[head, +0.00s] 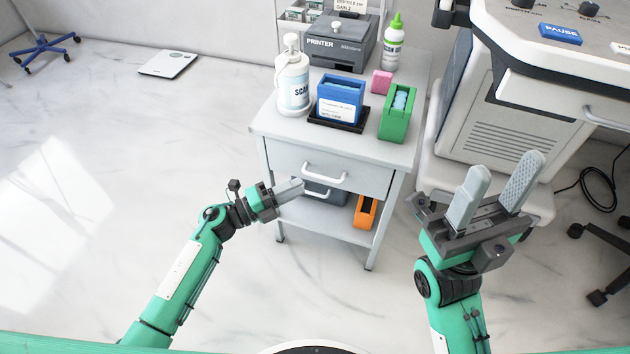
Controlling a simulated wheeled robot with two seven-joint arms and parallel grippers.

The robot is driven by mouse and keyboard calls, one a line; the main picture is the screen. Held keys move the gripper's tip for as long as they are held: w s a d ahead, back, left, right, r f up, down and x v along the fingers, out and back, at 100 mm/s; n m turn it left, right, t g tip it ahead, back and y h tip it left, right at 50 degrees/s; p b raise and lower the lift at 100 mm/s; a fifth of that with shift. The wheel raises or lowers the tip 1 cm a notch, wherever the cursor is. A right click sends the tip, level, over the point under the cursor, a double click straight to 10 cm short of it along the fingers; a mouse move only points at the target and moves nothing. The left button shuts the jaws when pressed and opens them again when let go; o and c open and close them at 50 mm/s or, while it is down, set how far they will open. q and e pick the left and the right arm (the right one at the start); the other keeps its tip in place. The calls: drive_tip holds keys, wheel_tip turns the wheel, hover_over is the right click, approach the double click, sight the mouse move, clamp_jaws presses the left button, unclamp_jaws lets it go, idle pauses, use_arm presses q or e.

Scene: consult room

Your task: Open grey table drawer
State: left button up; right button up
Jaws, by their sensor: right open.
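The light grey table (272,122) stands in the middle of the head view. Its drawer (285,156) sits under the top and looks closed, with a pale bar handle (326,174) on its front. My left gripper (292,189) is just left of and below this handle, pointing right, apparently apart from it. Its fingers overlap in the view, so I cannot tell their gap. My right gripper (503,187) is open and empty, with its fingers pointing up, to the right of the table and in front of the white machine.
On the table stand a pump bottle (293,85), blue box (340,95), green holder (397,113), printer (342,45) and green-capped bottle (393,45). A dark grey box (326,193) and orange item (365,212) are on the lower shelf. White machine (530,130) stands right. Left floor is mostly clear.

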sight(315, 179)
use_arm(q)
drive_tip(key=b+x, duration=0.1)
drive_tip(key=x, duration=0.5)
drive_tip(key=shift+c, duration=0.4)
clamp_jaws()
